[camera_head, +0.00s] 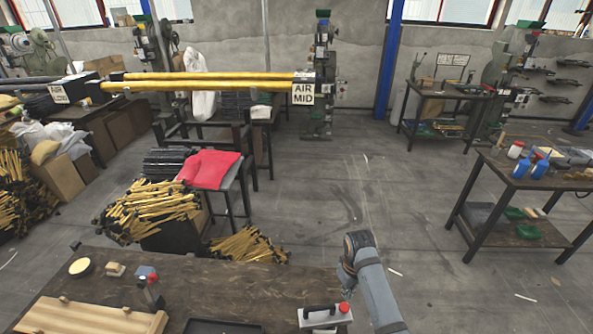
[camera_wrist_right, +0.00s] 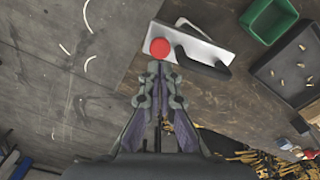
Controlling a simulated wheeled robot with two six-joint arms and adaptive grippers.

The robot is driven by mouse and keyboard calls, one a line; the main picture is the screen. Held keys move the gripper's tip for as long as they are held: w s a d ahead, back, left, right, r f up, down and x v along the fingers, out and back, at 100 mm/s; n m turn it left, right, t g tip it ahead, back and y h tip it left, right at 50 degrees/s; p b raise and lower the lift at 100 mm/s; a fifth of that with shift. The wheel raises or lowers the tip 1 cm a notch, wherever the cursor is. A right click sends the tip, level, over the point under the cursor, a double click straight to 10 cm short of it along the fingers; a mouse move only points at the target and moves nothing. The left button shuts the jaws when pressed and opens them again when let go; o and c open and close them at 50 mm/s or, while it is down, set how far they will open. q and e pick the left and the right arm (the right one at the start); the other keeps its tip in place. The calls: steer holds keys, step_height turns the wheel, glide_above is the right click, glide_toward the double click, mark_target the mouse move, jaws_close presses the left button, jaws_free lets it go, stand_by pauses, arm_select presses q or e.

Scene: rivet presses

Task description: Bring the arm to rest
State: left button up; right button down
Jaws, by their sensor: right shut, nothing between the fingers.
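My right arm comes in at the bottom right of the head view, bent over the right end of the near workbench. Its gripper (camera_head: 346,281) hangs down there, partly hidden by my own arm. In the wrist view the right gripper (camera_wrist_right: 159,68) points up the picture, its fingers together with nothing between them. Its tips appear just below the red knob of a white device with a black handle (camera_wrist_right: 215,50). That device also shows at the bench edge in the head view (camera_head: 313,317). I cannot tell the height of the tips above it. My left gripper is not in view.
The near wooden workbench (camera_head: 225,290) also bears a wooden tray (camera_head: 90,318), a small red-topped tool (camera_head: 152,289) and a dark tray (camera_wrist_right: 285,75). A green bin (camera_wrist_right: 268,20) lies beside it. Yellow-handled bundles (camera_head: 247,245) lie behind the bench. The grey floor right of my arm is mostly clear.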

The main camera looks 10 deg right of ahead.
steer(key=s+r+m+t, duration=0.1)
steer(key=s+r+t, duration=0.15)
steer(key=s, duration=0.55)
steer(key=s+r+m+t, duration=0.1)
steer(key=s+r, duration=0.3)
steer(key=s, duration=0.4)
steer(key=s+d+f+g+h+b, duration=0.1)
steer(key=s+d+f+b, duration=0.1)
steer(key=f, duration=1.4)
steer(key=s+d+f+b, duration=0.2)
steer(key=f, duration=1.5)
steer(key=s+f+g+b, duration=0.1)
steer(key=s+f+b, duration=0.1)
steer(key=s+f, duration=1.4)
steer(key=shift+s+d+f+m, duration=0.2)
steer(key=shift+s+d+m, duration=0.15)
steer(key=shift+s, duration=0.2)
